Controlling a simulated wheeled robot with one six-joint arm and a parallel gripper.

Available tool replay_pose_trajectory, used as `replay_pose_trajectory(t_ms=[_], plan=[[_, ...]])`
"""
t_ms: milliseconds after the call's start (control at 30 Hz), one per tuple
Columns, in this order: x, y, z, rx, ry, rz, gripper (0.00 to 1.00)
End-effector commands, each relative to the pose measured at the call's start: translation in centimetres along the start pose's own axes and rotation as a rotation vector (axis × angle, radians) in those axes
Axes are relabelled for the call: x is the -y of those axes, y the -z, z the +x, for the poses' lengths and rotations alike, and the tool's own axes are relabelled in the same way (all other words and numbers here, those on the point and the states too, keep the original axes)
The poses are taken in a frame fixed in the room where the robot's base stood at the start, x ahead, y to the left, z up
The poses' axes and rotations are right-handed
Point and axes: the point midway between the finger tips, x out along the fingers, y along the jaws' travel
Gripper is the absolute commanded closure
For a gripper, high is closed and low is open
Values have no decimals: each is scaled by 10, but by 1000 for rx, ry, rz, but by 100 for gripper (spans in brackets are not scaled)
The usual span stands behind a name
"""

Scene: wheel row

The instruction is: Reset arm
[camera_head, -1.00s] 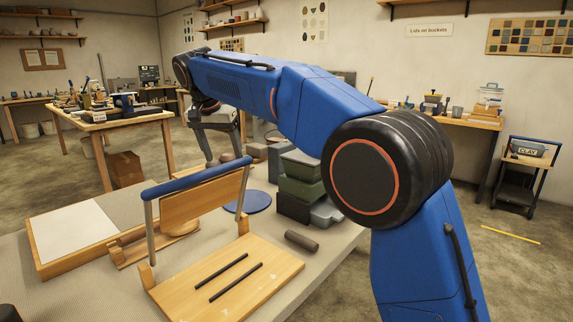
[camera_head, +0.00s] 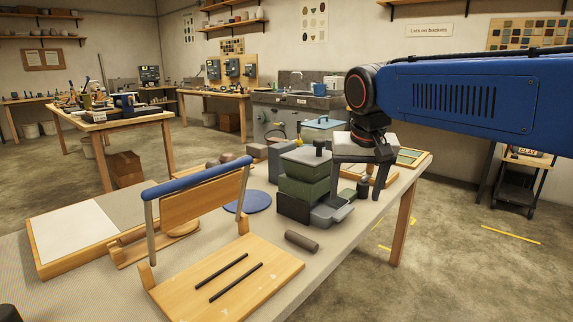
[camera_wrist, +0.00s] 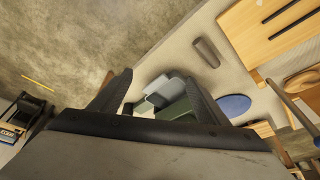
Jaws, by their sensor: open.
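My arm, blue with black joints, reaches in from the right in the head view. My gripper (camera_head: 360,178) points down near the right end of the table, just right of the stacked green boxes. Its dark fingers are spread and nothing shows between them in the grip. In the wrist view my gripper (camera_wrist: 160,88) is also open, with the grey and green stack (camera_wrist: 172,100) seen beyond and between the fingers. The stack of green boxes (camera_head: 303,175) stands on the table (camera_head: 330,240). I cannot tell the exact gap between finger and stack.
A wooden board (camera_head: 225,280) with two black rods, a dark cylinder (camera_head: 301,241), a blue disc (camera_head: 247,202) and a blue-topped wooden frame (camera_head: 198,182) are on the table. A wooden tray with a white sheet (camera_head: 72,237) lies left. Floor right of the table is mostly clear.

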Motion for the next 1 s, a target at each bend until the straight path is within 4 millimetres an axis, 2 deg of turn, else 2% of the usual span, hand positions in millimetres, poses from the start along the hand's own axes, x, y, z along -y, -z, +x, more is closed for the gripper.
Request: replay_pose_trajectory(t_ms=[33,200,500,700,800,1000], plan=[[-16,-16,2,-3,2,1,31],[-56,-66,14,-13,12,-17,31],[-111,-164,48,-37,21,-45,31],[-134,-228,77,-56,23,-60,31],[-141,-251,90,-64,24,-66,31],[-146,-274,103,-73,22,-73,31]])
